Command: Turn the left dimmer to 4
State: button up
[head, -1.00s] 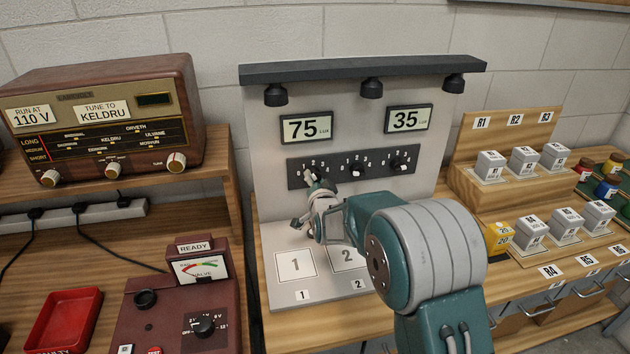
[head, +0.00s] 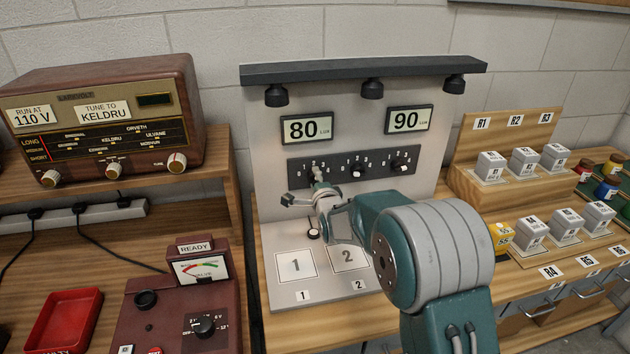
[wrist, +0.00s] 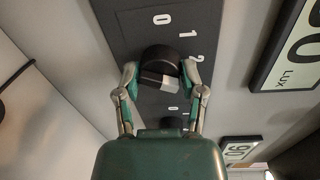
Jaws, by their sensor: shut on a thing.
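The left dimmer is a black knob (wrist: 158,58) with a pale pointer mark, on the dark dial strip (head: 345,168). In the wrist view the two fingers of my gripper (wrist: 159,80) close on it from both sides. Printed figures 0, 1 and 2 show around it; the rest of its scale is hidden, and I cannot tell its exact setting. In the head view my gripper (head: 318,184) reaches the left end of the strip and partly covers the dimmer. The left display (head: 306,128) reads 80 lux and the right display (head: 408,119) reads 90 lux.
The middle dimmer (head: 357,170) and right dimmer (head: 399,167) sit close by on the strip. Below are pads 1 (head: 295,264) and 2 (head: 349,257). A radio (head: 105,120) stands left; labelled grey blocks (head: 525,160) stand on a wooden rack at right.

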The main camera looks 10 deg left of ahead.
jog(key=m, duration=0.6)
jog(key=shift+w+d+f, duration=0.1)
jog(key=shift+d+f, duration=0.1)
jog(key=m, duration=0.5)
jog(key=shift+f+y, duration=0.2)
jog(key=shift+y, duration=0.2)
jog(key=shift+f, duration=0.1)
jog(key=o, duration=1.1)
jog(key=shift+o, duration=0.2)
jog(key=shift+r, duration=0.2)
jog(key=shift+s+r, duration=0.1)
jog(key=shift+s, duration=0.1)
jog(key=v, duration=1.1)
jog(key=shift+s+d, duration=0.2)
